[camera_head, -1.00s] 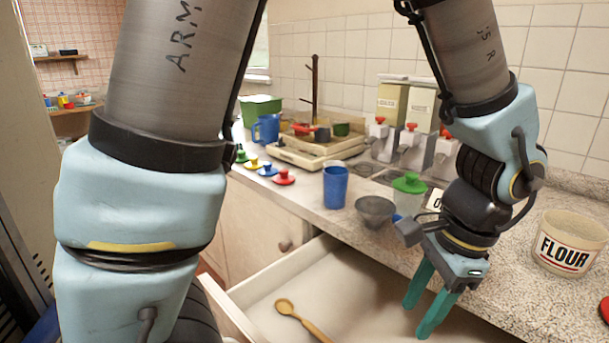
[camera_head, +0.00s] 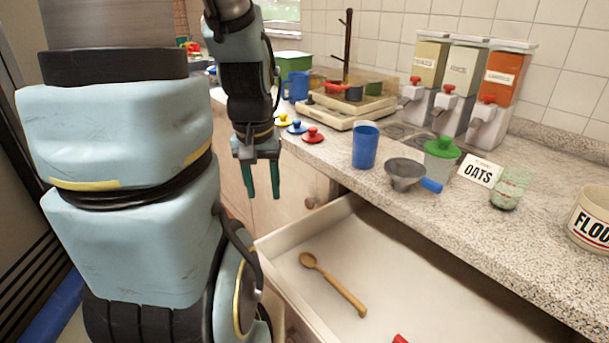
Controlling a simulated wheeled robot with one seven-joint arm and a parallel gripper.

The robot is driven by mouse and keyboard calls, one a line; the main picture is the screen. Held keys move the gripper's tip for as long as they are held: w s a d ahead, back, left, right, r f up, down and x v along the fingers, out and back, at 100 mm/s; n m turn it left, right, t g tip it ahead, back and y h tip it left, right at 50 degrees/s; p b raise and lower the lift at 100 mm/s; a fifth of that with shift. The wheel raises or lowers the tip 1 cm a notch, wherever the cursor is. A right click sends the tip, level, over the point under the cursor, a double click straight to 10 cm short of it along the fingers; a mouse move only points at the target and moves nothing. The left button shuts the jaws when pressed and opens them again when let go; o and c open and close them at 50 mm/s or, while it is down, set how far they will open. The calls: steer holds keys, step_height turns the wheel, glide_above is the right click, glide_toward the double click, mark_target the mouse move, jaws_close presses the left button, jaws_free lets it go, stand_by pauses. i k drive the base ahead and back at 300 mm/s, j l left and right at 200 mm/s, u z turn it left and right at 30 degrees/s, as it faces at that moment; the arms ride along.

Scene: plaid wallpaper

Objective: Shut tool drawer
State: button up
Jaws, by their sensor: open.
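The tool drawer (camera_head: 388,282) stands open under the counter at the lower right. A wooden spoon (camera_head: 334,284) lies on its white floor, and a small part of a red thing (camera_head: 400,339) shows at the bottom picture edge. My gripper (camera_head: 262,180) is open and empty, its green fingers pointing down. It appears in front of the cabinet face, left of the drawer's left end and apart from it. The drawer's front panel is mostly out of the picture or hidden behind my arm, and no handle of it shows.
The counter (camera_head: 440,205) above holds a blue cup (camera_head: 365,145), a grey sieve (camera_head: 405,174), an OATS label (camera_head: 480,172), a FLOUR tub (camera_head: 591,220) and dispensers (camera_head: 489,95). A closed cabinet with a round knob (camera_head: 311,203) is left of the drawer.

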mark_target(410, 285)
steer(key=k+j+u, duration=0.35)
steer(key=j, duration=0.2)
steer(key=j+u, duration=0.2)
steer(key=k+j+u, duration=0.2)
steer(key=j, duration=0.2)
